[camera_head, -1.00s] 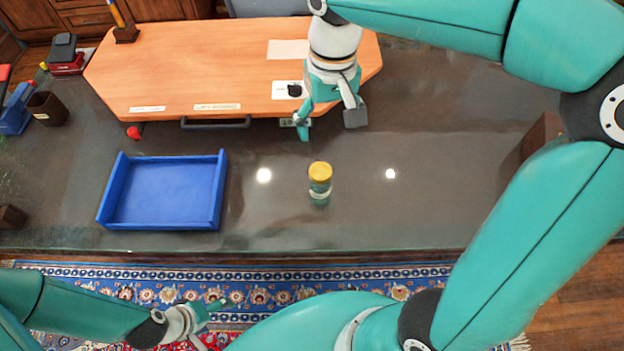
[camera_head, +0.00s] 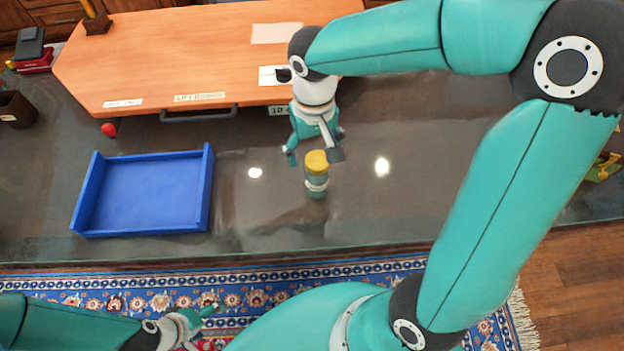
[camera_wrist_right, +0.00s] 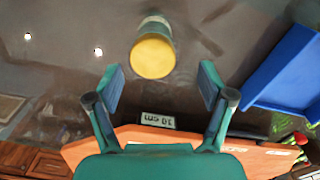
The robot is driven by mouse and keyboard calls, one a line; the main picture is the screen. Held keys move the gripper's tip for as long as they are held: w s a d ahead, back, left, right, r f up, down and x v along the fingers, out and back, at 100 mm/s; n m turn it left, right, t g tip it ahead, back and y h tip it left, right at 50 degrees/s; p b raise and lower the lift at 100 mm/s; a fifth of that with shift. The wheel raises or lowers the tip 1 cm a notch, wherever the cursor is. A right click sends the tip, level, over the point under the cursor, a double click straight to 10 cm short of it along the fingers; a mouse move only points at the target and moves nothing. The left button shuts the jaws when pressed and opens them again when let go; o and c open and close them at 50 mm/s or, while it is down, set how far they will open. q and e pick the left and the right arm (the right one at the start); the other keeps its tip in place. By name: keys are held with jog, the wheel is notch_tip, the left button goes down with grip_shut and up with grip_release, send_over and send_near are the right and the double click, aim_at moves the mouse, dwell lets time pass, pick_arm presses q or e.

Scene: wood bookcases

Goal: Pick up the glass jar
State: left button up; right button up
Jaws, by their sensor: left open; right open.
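The glass jar (camera_head: 317,184) has a yellow lid and a greenish body with a pale band. It stands upright on the dark counter, right of the blue tray. My right gripper (camera_head: 314,156) is open just behind the jar, its fingers apart and empty. In the right wrist view the jar's yellow lid (camera_wrist_right: 153,57) shows beyond and between the open fingertips of my right gripper (camera_wrist_right: 161,85). I cannot tell whether a finger touches the jar. My left gripper (camera_head: 197,322) is open and low at the front, over the rug, far from the jar.
The open blue tray (camera_head: 150,190) sits on the counter (camera_head: 400,215) left of the jar. An orange wooden board (camera_head: 190,60) with a dark handle (camera_head: 199,115) lies behind. Counter space left and right of the jar is clear. A patterned rug (camera_head: 250,295) lies in front below.

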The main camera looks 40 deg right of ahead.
aim_at(317, 159)
jog(key=shift+s+d+f, duration=0.1)
jog(key=shift+d+f, duration=0.1)
jog(key=shift+f, duration=1.5)
jog(key=shift+d+f, duration=0.15)
jog(key=shift+f, duration=1.55)
jog(key=shift+c, duration=0.2)
jog(key=c, duration=1.4)
jog(key=shift+r, duration=0.1)
jog(key=shift+r, duration=0.1)
